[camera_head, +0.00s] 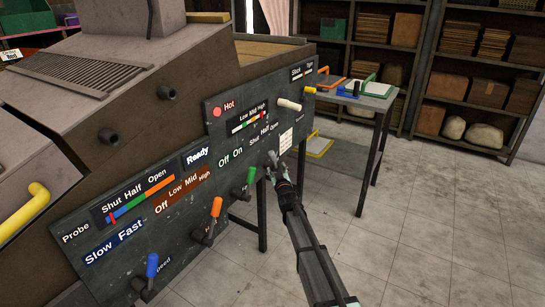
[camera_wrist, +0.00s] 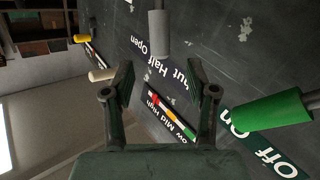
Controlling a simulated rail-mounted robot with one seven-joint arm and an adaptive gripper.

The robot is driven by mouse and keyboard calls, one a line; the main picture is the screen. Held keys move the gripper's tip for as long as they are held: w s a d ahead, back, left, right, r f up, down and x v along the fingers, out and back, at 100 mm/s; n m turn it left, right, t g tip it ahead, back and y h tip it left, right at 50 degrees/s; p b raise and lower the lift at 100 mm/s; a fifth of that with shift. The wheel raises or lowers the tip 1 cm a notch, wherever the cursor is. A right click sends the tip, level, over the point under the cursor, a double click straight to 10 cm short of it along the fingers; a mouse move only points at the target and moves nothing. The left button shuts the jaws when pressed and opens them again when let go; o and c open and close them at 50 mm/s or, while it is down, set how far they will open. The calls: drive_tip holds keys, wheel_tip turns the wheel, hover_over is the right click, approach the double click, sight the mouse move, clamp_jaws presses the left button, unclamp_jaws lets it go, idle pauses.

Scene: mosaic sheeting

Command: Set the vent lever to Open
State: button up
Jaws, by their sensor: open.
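A grey lever handle (camera_head: 272,158) stands out from the dark control panel (camera_head: 220,135), below a printed row reading Shut, Half, Open (camera_head: 264,133). No vent name is legible beside it, and I cannot tell which word it points to. In the wrist view the grey handle (camera_wrist: 158,35) is at the top centre, beyond my fingertips. My gripper (camera_wrist: 163,88) is open with nothing between its fingers. In the head view my gripper (camera_head: 277,170) is close to the grey handle and partly overlaps its lower end. I cannot tell whether they touch.
The green lever (camera_head: 250,176) is close on the left, with orange (camera_head: 216,207) and blue (camera_head: 152,265) levers further down. Cream (camera_head: 289,105) and yellow (camera_head: 309,90) handles stick out at upper right. A side table (camera_head: 375,100) stands behind. The floor at right is clear.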

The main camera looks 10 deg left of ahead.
sight(273, 158)
drive_tip(key=p+x, duration=0.1)
drive_tip(key=x, duration=1)
drive_tip(key=shift+p, duration=0.4)
clamp_jaws()
